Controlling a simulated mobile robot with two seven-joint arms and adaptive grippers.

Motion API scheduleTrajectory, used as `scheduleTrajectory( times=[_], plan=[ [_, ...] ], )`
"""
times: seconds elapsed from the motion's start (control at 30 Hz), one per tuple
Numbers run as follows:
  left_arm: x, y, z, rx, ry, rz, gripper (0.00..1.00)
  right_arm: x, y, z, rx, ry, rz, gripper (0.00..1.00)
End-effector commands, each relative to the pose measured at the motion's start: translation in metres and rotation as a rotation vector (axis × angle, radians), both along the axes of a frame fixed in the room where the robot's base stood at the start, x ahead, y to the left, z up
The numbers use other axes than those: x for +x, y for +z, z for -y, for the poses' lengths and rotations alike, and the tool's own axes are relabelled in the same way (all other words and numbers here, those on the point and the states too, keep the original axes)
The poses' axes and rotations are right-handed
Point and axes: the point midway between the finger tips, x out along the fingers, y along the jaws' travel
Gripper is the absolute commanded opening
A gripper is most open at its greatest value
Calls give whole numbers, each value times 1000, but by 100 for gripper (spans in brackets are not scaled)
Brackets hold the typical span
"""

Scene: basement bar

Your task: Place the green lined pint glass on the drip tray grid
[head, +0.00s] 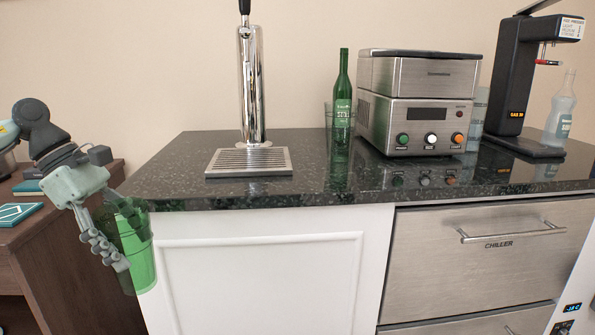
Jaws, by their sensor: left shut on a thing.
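A green pint glass (143,262) shows at the lower left in the head view, in front of the counter's left end and below the level of its top. My left gripper (119,238) is shut on the glass. Its fingers cover part of the glass's left side. The glass looks close to upright, tilted slightly. The drip tray grid (249,160) is a flat slatted metal tray on the counter, up and to the right of the glass, with nothing standing on it. My right gripper is not in view.
A chrome tap column (250,90) rises behind the tray. A green bottle (342,100), a clear glass (329,116), a steel appliance (417,100), a black dispenser (513,85) and a clear bottle (561,110) stand farther right. The dark countertop (165,180) is clear left of the tray.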

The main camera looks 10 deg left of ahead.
Motion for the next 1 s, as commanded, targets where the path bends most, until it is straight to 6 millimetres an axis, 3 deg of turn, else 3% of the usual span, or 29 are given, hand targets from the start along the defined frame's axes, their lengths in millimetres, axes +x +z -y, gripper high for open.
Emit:
scheduleTrajectory(
  times=[0.03,0.2,0.43,0.6,0.7,0.9,1.0],
  plan=[
    [8,-7,23,-7,-142,6,23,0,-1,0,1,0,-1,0],
    [19,-37,89,1,-667,4,23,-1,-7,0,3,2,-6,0],
    [19,-64,163,8,-1368,-1,23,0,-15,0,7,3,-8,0],
    [16,-73,184,7,-1676,-1,23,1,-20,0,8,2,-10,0],
    [15,-79,189,2,-1760,0,23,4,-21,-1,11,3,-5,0],
    [14,-121,191,-5,-1794,-1,23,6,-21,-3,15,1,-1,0],
    [15,-130,191,0,-1792,3,23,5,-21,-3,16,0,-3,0]
  ],
)
